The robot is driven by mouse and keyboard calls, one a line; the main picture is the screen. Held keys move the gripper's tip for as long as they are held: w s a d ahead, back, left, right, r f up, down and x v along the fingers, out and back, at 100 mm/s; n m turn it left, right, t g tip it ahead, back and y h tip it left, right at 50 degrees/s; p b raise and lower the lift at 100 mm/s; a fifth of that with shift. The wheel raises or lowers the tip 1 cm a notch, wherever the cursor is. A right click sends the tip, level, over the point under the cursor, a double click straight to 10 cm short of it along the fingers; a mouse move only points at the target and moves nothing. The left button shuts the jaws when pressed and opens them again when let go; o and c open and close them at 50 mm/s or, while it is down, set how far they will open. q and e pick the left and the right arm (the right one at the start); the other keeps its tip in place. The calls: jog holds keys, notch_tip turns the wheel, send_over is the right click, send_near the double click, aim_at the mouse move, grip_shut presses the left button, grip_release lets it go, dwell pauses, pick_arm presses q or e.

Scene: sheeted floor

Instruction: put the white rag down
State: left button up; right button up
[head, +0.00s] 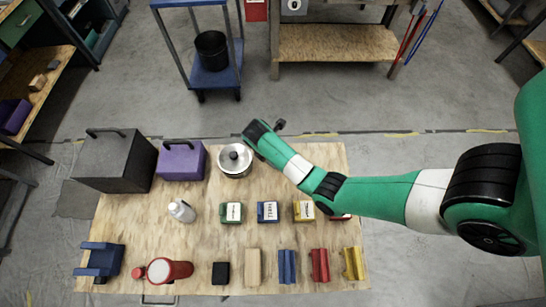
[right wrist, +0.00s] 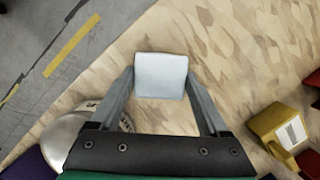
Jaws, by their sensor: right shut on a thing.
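The white rag (right wrist: 160,76) shows in the right wrist view as a small pale square between the fingertips of my right gripper (right wrist: 158,88). My right gripper is shut on it, with the plywood board behind it. In the head view my right wrist is over the far part of the board, just right of the lidded pot; the rag is hidden there. How high the rag is above the board I cannot tell. My left gripper is in neither view.
The silver pot (head: 235,160) stands close by the right wrist. A purple box (head: 181,160) and a black box (head: 117,160) are left of it. Green (head: 231,212), blue (head: 268,211) and yellow (head: 304,210) labelled boxes form a row nearer. Bare plywood (right wrist: 235,65) lies around the rag.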

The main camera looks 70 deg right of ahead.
jog(key=shift+f, duration=0.2)
jog(key=o, duration=1.1)
jog(key=shift+r, duration=0.1)
jog(key=shift+c, duration=0.2)
jog(key=p+v, duration=0.7)
jog(key=v, duration=0.5)
jog(key=shift+r+p, duration=0.2)
jog(key=shift+p, duration=0.15)
jog(key=shift+w+d, duration=0.1)
